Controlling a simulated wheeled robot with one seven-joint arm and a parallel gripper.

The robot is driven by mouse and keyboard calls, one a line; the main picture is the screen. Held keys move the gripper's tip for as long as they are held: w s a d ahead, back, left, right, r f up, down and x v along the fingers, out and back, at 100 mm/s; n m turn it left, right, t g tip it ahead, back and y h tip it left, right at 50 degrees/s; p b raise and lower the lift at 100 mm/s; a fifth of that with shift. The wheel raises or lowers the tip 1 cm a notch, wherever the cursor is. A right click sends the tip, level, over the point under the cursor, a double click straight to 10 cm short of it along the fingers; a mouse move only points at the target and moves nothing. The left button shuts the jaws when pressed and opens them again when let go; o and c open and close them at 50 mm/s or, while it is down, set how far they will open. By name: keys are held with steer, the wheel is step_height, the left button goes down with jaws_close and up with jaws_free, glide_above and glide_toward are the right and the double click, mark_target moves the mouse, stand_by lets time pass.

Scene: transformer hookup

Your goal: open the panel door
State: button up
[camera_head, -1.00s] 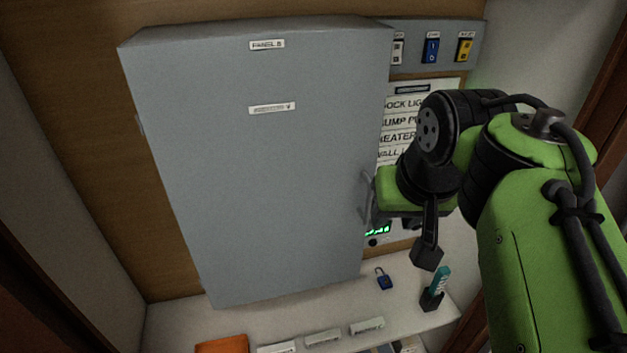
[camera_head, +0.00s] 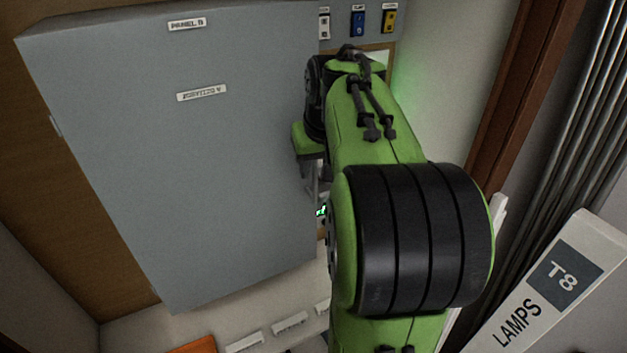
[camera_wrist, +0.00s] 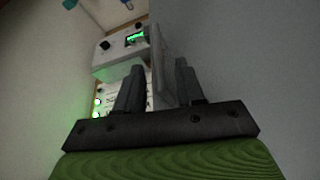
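White, blue and yellow switches (camera_head: 358,22) sit on a strip at the upper right. A device with a green display (camera_wrist: 136,38) is beyond the fingers. A "LAMPS T8" box (camera_head: 550,290) is at the lower right. An orange item (camera_head: 193,346) lies on the shelf below.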

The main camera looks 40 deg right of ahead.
mark_target(316, 169)
steer(key=x, duration=0.3)
steer(key=shift+w+d+f, duration=0.1)
steer(key=shift+f, duration=0.05)
steer(key=shift+c, duration=0.3)
jaws_close()
